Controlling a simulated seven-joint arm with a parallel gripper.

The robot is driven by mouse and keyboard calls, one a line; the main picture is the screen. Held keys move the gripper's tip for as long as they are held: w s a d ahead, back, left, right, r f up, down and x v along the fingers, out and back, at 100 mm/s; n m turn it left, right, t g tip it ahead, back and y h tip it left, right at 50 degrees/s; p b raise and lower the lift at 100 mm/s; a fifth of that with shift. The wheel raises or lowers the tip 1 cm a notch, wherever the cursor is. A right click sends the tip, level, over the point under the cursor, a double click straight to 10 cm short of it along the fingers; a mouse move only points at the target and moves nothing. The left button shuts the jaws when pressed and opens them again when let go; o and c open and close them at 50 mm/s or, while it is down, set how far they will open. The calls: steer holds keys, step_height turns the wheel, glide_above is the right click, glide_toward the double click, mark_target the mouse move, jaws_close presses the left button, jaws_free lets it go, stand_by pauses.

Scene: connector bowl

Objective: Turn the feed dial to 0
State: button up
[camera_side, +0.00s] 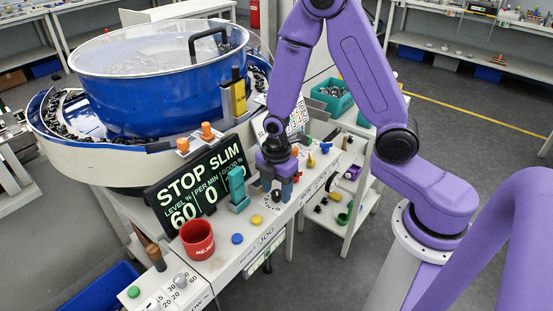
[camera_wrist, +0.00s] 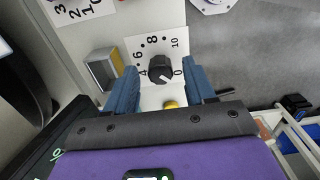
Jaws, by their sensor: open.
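The feed dial (camera_wrist: 160,66) is a round black knob on a white plate in the wrist view, with a scale marked 4, 6, 8, 10 and 0 around it. A pale mark on the knob points down and right, near but a little below the 0. My gripper (camera_wrist: 162,74) is open, with one blue finger on either side of the knob. I cannot tell whether the fingers touch it. In the side view my gripper (camera_side: 276,185) is low over the control panel, and the dial is mostly hidden by it.
A display (camera_side: 203,186) reads STOP SLIM, with level 60. A teal block (camera_side: 238,190), a red cup (camera_side: 197,239), and blue and yellow buttons (camera_side: 256,219) are close by on the panel. The blue bowl feeder (camera_side: 150,98) stands behind. A grey-framed yellow part (camera_wrist: 104,71) sits left of the dial.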

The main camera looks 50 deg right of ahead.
mark_target(279, 194)
step_height(279, 194, up, 17)
steer(key=shift+f, duration=0.15)
stand_by(0.5)
steer(key=s+m, duration=0.5)
steer(key=s, duration=1.4)
steer(key=shift+s+a+m, duration=0.15)
steer(key=shift+s+m, duration=0.15)
steer(key=shift+s, duration=0.05)
steer(key=shift+f, duration=0.1)
stand_by(0.9)
